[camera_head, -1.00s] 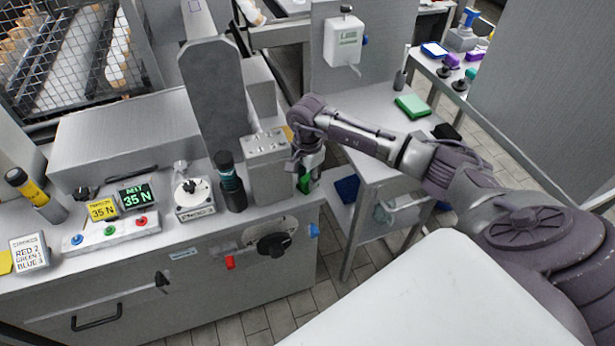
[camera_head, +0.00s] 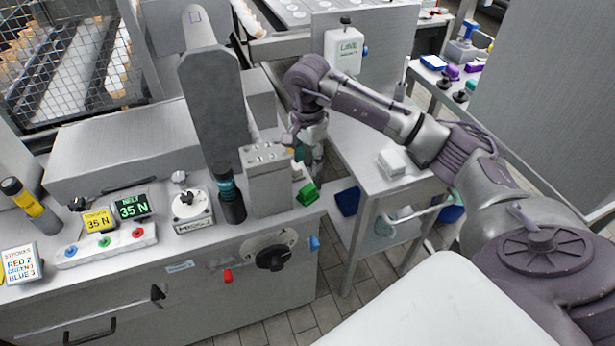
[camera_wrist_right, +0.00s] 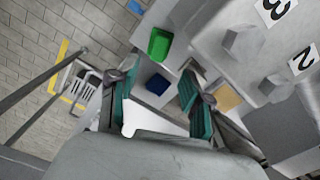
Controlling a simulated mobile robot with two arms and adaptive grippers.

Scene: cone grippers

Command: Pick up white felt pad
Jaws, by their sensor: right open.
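A white, pad-like block or small stack (camera_head: 392,162) lies on the side table right of the machine; I cannot tell for sure that it is the white felt pad. My right gripper (camera_head: 312,160) is at the machine's right end, left of that block and apart from it. In the right wrist view its two teal-lined fingers (camera_wrist_right: 158,92) stand apart with nothing clearly held. A pale surface (camera_wrist_right: 160,119) shows between them, partly hidden by the gripper. My left gripper is not in view.
A green block (camera_head: 307,194) sits at the machine's edge close below my right gripper. A grey box (camera_head: 268,185) stands just left of it. A blue tray (camera_head: 347,201) is lower, beside the side table (camera_head: 370,180). A dispenser (camera_head: 344,50) stands behind.

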